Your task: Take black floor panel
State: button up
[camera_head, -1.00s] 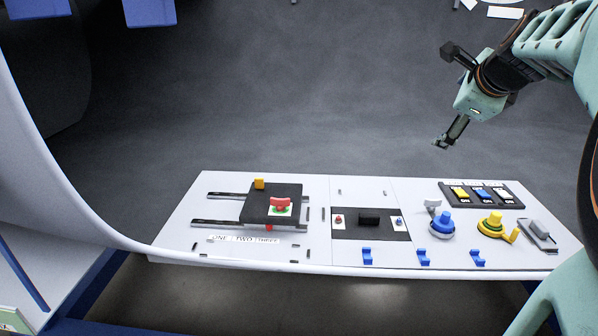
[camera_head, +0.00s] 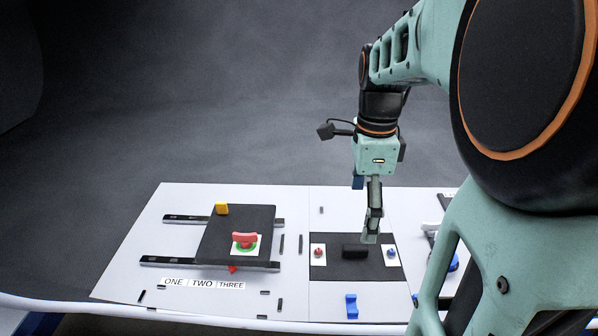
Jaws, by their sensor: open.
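A flat black panel (camera_head: 335,269) lies in the middle section of the white board, with a raised black block (camera_head: 355,252) at its centre. White squares with a red knob (camera_head: 318,253) and a blue knob (camera_head: 391,253) sit at its left and right. My gripper (camera_head: 370,238) points down over the back edge of this panel, just behind and right of the black block. It is open and holds nothing. The fingers overlap in this view, and their height above the panel is hard to tell. A second, thicker black plate (camera_head: 236,220) sits on rails to the left.
A blue clip (camera_head: 351,306) stands in front of the middle panel. My arm hides most of the board's right section.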

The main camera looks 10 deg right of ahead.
aim_at(356, 248)
jog(key=f, duration=1)
jog(key=shift+s+a+f+b, duration=0.1)
jog(key=shift+s+f+b, duration=0.1)
jog(key=shift+f+b, duration=0.1)
jog(key=shift+s, duration=0.15)
jog(key=c, duration=2.5)
jog(key=shift+c, duration=1.2)
grip_shut()
